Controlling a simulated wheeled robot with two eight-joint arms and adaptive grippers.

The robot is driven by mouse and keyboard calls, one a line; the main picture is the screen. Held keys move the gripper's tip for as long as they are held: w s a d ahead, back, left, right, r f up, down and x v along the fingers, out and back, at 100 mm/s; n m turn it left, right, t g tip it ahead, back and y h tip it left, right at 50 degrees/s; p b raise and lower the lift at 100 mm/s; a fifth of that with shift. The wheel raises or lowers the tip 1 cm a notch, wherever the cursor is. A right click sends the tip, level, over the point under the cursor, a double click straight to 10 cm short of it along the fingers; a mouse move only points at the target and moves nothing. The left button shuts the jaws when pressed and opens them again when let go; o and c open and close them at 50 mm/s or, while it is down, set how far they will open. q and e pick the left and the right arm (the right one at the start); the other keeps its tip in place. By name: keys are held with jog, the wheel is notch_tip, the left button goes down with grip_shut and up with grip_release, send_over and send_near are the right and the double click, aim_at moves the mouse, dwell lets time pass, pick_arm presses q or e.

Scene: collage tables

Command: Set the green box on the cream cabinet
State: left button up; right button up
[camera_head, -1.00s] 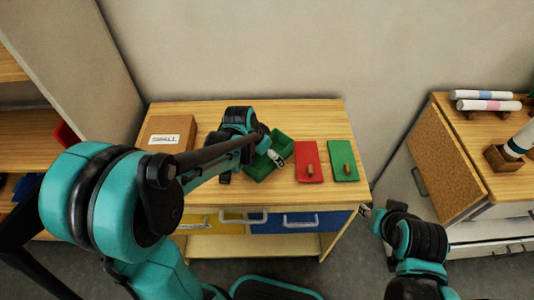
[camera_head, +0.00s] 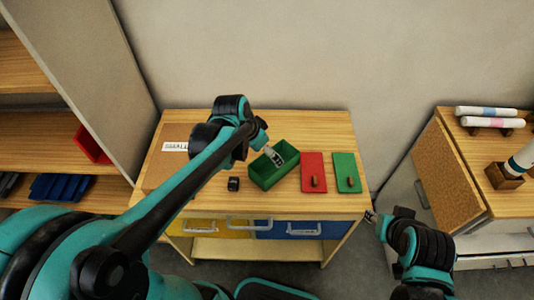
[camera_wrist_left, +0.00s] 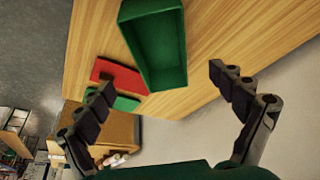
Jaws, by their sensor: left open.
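The green box (camera_head: 273,176) is an open, empty tray on the wood top of a cabinet (camera_head: 313,122) with yellow and blue drawers. My left gripper (camera_head: 275,156) is over the box in the head view. In the left wrist view the box (camera_wrist_left: 155,45) lies ahead at the top, and the open fingers of my left gripper (camera_wrist_left: 160,82) stand apart with nothing held between them. My right gripper (camera_head: 371,215) hangs beside the cabinet's right front corner, too small to read. The cabinet on the right (camera_head: 465,165) has a wood top and pale drawers.
A red board (camera_head: 313,167) and a green board (camera_head: 347,168), each with a knob, lie right of the box. A small black object (camera_head: 233,184) lies left of it. A brown labelled carton (camera_head: 160,165) stands farther left. Rolls (camera_head: 487,111) and a holder (camera_head: 503,175) occupy the right cabinet.

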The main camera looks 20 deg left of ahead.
pick_arm(q)
jog(key=s+a+r+n+t+y, duration=0.1)
jog(key=s+n, duration=0.4)
jog(key=s, duration=0.8)
jog(key=shift+r+n+t+y, duration=0.4)
jog(key=shift+r+t+y, duration=0.3)
jog(key=shift+t, duration=0.5)
jog(key=shift+s+a, duration=0.1)
jog(key=shift+a, duration=0.1)
